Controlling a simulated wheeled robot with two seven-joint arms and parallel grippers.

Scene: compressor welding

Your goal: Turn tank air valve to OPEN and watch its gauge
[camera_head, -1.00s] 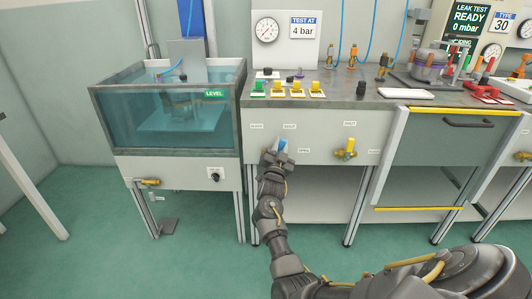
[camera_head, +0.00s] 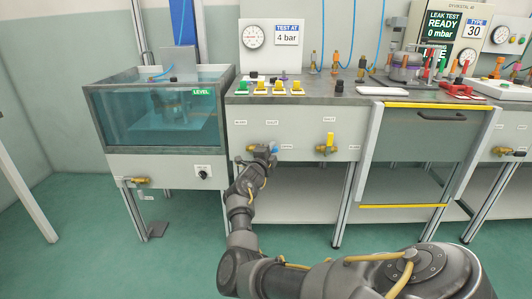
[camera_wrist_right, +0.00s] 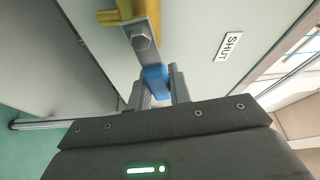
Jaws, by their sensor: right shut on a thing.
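The tank air valve's blue handle (camera_head: 275,149) is on the white bench front, just left of the OPEN label (camera_head: 287,148) and below the SHUT label (camera_head: 272,122). My right gripper (camera_head: 269,150) is shut on it. The right wrist view shows the blue grip (camera_wrist_right: 155,80) between my fingers (camera_wrist_right: 156,92), with its metal lever (camera_wrist_right: 143,38) bolted near a yellow part. The valve body is mostly hidden by my gripper. A round gauge (camera_head: 254,36) stands on the white back panel; its reading is too small to tell. My left gripper is not in view.
A yellow-handled valve (camera_head: 327,144) sits to the right on the same bench front. A water tank (camera_head: 158,115) stands left. A grey-green panel (camera_head: 420,140) with yellow edges is farther right.

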